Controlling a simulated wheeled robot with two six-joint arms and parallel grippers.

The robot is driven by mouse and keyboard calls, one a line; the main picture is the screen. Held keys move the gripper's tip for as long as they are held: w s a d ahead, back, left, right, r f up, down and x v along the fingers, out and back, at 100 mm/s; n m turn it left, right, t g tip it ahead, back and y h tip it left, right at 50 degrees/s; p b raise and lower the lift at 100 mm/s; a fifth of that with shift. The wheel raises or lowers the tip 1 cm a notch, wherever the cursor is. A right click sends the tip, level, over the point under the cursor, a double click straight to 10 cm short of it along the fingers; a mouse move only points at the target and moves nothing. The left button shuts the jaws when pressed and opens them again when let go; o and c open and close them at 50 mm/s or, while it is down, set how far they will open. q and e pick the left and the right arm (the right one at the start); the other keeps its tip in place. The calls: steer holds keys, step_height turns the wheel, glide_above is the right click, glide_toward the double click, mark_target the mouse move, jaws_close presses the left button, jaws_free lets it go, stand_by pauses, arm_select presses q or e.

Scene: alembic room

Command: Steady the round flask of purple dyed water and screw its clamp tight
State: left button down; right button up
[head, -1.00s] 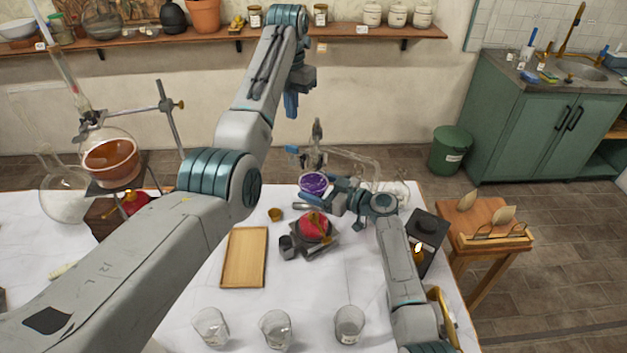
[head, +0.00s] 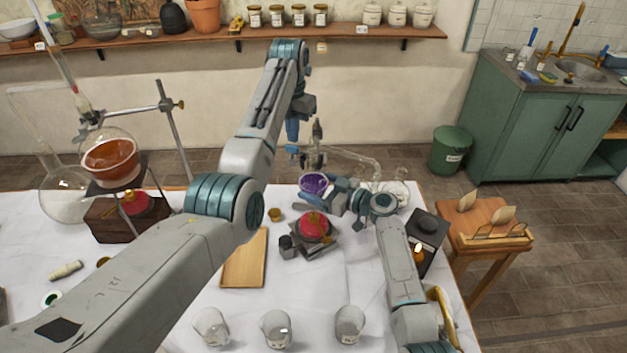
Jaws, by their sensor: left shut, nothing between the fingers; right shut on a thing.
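The round flask of purple dyed water (head: 313,183) stands at the far side of the white table, below a grey clamp (head: 317,140) with a small blue knob (head: 291,149) on its left. My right gripper (head: 326,197) reaches the flask from the right and is shut on it; its fingers partly cover the flask's lower right. My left gripper (head: 292,138) is shut and empty, pointing down just above the blue knob. A small gap seems to lie between them; contact is hard to tell.
A red burner (head: 315,226) stands in front of the flask. Glass tubing (head: 350,158) runs right from the clamp. A wooden tray (head: 243,262) and several glass beakers (head: 276,328) are nearer.

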arm_select(q)
steer(key=shift+s, duration=0.6)
stand_by(0.7)
steer(key=shift+s+d, duration=0.4)
steer(key=shift+d, duration=0.3)
stand_by(0.8)
steer(key=shift+d, duration=0.1)
step_height(320, 180, up, 6)
steer(key=shift+w+d, duration=0.2)
steer(key=shift+w, duration=0.05)
stand_by(0.6)
steer(key=shift+w+a+f, duration=0.25)
steer(key=shift+a+f, duration=0.1)
steer(key=shift+f, duration=0.65)
steer(key=shift+w+a+f, duration=0.25)
steer(key=shift+a+f, duration=0.05)
steer(key=shift+f, duration=0.7)
steer(key=shift+w+a+f, duration=0.25)
steer(key=shift+a+f, duration=0.1)
steer(key=shift+f, duration=0.65)
steer(key=shift+s, duration=0.6)
